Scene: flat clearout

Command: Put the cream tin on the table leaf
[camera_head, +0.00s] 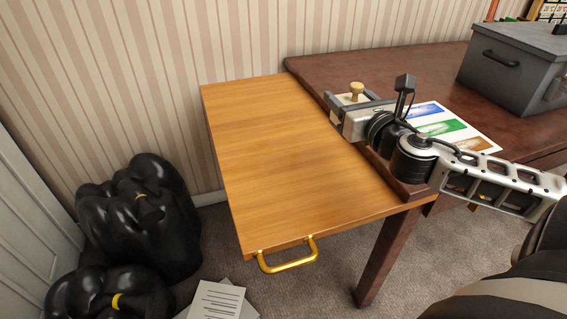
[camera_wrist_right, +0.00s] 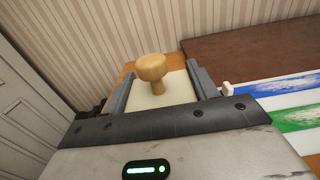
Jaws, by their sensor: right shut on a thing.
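The cream tin (camera_head: 345,99), with a round wooden knob on its lid, is between the fingers of my right gripper (camera_head: 352,98). In the right wrist view the cream tin (camera_wrist_right: 178,92) shows between the two grey fingers, its knob standing up; its lower part is hidden by the gripper. The right gripper is shut on it, near the seam between the dark table and the table leaf (camera_head: 270,155). The leaf is light wood, raised level, with a brass handle (camera_head: 288,262) at its front edge. I cannot tell how high the tin is. My left gripper is not in view.
The leaf's surface is bare. On the dark table (camera_head: 420,70) lie a sheet with coloured bands (camera_head: 445,126) and a grey lidded box (camera_head: 515,70). Black bags (camera_head: 150,225) and papers (camera_head: 218,300) are on the floor beside the leaf.

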